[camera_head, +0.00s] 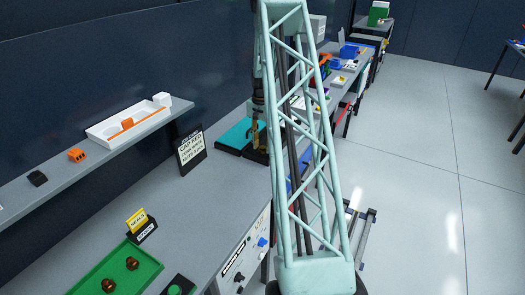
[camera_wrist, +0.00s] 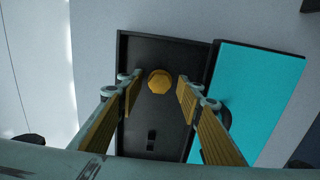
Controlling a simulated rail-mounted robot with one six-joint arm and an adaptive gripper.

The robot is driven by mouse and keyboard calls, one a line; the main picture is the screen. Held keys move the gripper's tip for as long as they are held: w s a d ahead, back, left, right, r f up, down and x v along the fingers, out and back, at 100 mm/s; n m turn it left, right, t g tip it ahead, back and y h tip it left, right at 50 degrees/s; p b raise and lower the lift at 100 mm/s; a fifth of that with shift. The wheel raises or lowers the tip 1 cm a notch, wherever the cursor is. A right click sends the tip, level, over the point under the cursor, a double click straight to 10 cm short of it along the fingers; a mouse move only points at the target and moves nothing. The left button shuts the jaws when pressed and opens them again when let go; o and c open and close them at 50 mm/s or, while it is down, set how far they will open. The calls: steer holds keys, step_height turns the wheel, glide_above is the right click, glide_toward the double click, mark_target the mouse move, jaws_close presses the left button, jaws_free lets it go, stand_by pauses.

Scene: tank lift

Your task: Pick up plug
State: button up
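A gold hexagon-headed piece, which looks like the plug (camera_wrist: 159,81), sits in a dark tray (camera_wrist: 160,45) in the wrist view. My gripper (camera_wrist: 159,92) is open, with its two yellow-padded fingers on either side of the plug and a gap to each. Nothing is between the pads except the view of the plug below; I cannot tell the exact height above it. In the head view my gripper (camera_head: 259,142) points down over the dark tray beside a teal pad (camera_head: 236,134). The plug cannot be made out there.
The teal pad (camera_wrist: 258,85) lies right of the tray in the wrist view. A black sign (camera_head: 191,152) stands on the grey bench. A green tray (camera_head: 143,271) with two brown round pieces is at the front. A shelf (camera_head: 55,182) with a white tray runs along the left wall.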

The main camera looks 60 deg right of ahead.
steer(key=shift+f, duration=0.7)
steer(key=c, duration=1)
